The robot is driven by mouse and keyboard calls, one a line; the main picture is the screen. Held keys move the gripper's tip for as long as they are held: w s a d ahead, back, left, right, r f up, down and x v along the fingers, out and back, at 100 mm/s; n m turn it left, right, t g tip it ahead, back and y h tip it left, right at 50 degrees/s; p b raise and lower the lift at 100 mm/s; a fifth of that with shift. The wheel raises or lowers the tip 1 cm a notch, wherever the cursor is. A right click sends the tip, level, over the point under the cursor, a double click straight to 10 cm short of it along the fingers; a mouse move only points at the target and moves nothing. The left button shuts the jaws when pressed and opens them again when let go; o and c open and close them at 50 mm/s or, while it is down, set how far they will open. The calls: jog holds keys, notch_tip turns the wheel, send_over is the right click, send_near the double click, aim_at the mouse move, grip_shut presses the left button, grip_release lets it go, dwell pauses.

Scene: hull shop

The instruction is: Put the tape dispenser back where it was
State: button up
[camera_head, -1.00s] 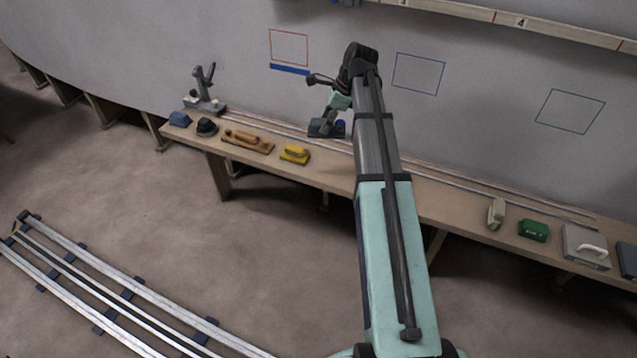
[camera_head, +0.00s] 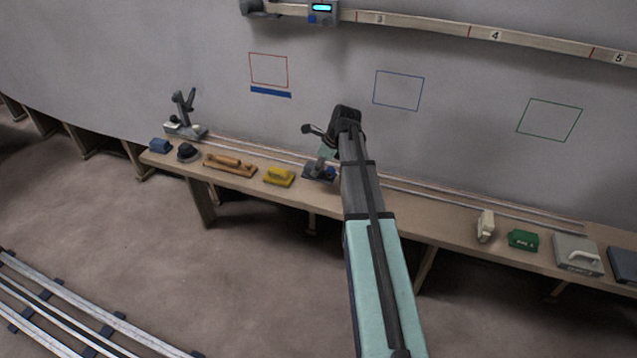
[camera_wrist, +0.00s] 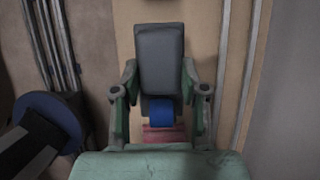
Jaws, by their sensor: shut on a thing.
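The tape dispenser (camera_wrist: 160,60) is a dark grey body with a blue roll (camera_wrist: 160,111), held between the two fingers in the wrist view. My gripper (camera_wrist: 160,82) is shut on its sides. In the head view, the dispenser (camera_head: 318,175) shows as a dark shape with a blue spot, just right of a yellow block. My gripper (camera_head: 324,156) is above it there, partly hidden by my arm. The dispenser is at or just above the bench (camera_head: 430,212); I cannot tell whether it touches. A reddish patch below the roll in the wrist view is unclear.
Left of the dispenser are the yellow block (camera_head: 279,176), a wooden-handled tool (camera_head: 230,164), a black round tool (camera_head: 188,153) and a blue block (camera_head: 160,146). A green box (camera_head: 523,240) and grey case (camera_head: 570,262) stand far right.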

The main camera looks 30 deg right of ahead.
aim_at(332, 169)
jog(key=shift+f, duration=3.4)
jog(key=o, duration=1.1)
jog(key=shift+f, duration=0.1)
jog(key=shift+c, duration=0.2)
jog(key=v, duration=1.2)
